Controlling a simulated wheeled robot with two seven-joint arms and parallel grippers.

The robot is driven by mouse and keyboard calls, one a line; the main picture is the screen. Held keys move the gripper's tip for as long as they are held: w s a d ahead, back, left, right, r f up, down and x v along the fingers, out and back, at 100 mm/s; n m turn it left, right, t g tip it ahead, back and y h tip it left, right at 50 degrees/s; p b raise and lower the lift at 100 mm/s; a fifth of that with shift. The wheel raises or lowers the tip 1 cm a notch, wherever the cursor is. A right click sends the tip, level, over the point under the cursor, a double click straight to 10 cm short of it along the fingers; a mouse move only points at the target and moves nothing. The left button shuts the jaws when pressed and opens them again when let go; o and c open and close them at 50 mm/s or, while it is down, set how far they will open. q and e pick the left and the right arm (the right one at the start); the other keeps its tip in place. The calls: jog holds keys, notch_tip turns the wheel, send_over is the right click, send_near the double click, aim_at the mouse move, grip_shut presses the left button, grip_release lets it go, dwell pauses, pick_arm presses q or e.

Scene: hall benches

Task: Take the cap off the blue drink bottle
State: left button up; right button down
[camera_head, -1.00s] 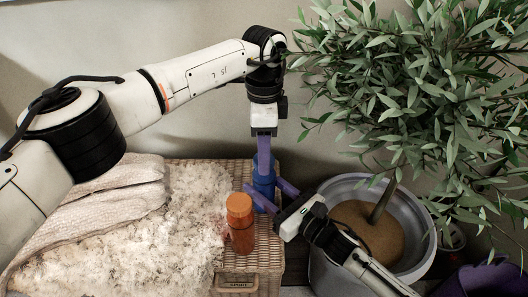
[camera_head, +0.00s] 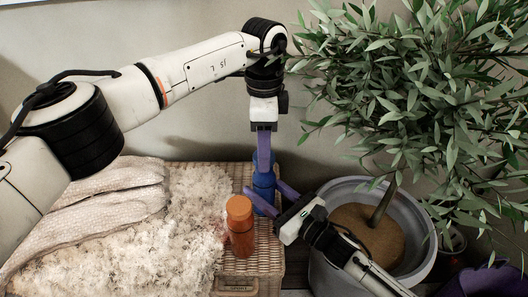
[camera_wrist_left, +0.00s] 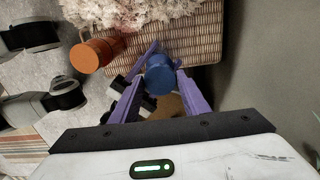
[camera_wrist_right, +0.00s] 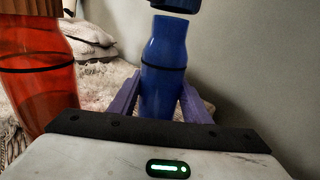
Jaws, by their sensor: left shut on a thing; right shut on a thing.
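The blue drink bottle (camera_head: 264,184) stands upright at the wicker surface's right end. In the right wrist view the bottle (camera_wrist_right: 164,65) has a black band, and my right gripper (camera_wrist_right: 160,100) is shut around its body. The dark blue cap (camera_wrist_right: 175,4) shows just above the bottle's mouth, with a visible gap between them. In the left wrist view the cap (camera_wrist_left: 159,75) is between the purple fingers of my left gripper (camera_wrist_left: 161,72). In the head view my left gripper (camera_head: 264,166) reaches down from above, and my right gripper (camera_head: 266,198) comes from the right.
An orange bottle (camera_head: 240,228) stands close to the left of the blue one. A fluffy white throw (camera_head: 150,235) and a folded blanket (camera_head: 110,195) cover the wicker surface (camera_head: 268,262). A grey planter (camera_head: 345,188) with a leafy plant (camera_head: 420,90) is at right.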

pick_arm(q)
jog(key=shift+r, duration=0.15)
jog(key=shift+r, duration=2)
pick_arm(e)
jog(key=c, duration=0.9)
grip_release()
